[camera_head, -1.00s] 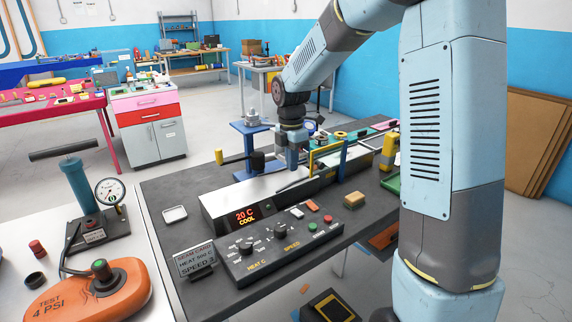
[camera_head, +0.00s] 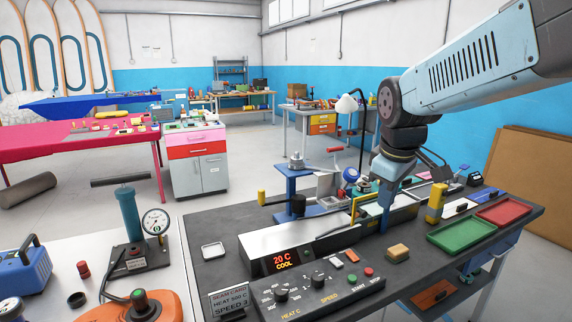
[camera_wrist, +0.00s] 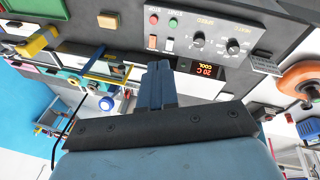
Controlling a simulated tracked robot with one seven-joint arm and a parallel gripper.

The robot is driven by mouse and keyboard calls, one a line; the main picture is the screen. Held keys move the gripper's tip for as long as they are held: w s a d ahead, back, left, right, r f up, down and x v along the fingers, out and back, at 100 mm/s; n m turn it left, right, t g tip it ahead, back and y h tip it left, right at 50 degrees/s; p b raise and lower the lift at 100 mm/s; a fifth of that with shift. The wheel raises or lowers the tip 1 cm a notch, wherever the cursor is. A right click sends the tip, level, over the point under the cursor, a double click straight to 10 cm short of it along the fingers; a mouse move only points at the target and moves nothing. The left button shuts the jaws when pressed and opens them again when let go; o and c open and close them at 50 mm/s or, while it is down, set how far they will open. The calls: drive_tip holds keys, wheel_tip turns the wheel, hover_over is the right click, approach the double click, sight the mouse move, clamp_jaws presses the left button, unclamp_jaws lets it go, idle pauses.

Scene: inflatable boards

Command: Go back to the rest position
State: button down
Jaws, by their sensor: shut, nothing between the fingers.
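My gripper (camera_head: 385,212) is at the end of my arm, over the dark workbench (camera_head: 208,222), beside the yellow-framed part of the seam machine (camera_head: 262,256). In the wrist view my gripper (camera_wrist: 158,68) shows its blue fingers together, with nothing between them. The machine's display reads 20 C, COOL. Its control panel (camera_head: 330,291) with knobs and buttons stands in front of it. Whether the fingertips touch anything cannot be told.
A yellow post (camera_head: 435,203), a tan block (camera_head: 398,252), a green tray (camera_head: 460,236) and a red tray (camera_head: 503,212) are right of my gripper. A blue stand (camera_head: 290,190) is behind the machine. A hand pump with gauge (camera_head: 130,225) stands on the white table at left.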

drive_tip(key=s+d+m+t, duration=0.2)
drive_tip(key=s+m, duration=0.6)
drive_tip(key=s, duration=0.3)
drive_tip(key=shift+s+d+r+y, duration=0.15)
drive_tip(key=shift+d+r+y, duration=0.15)
drive_tip(key=shift+d+r, duration=0.15)
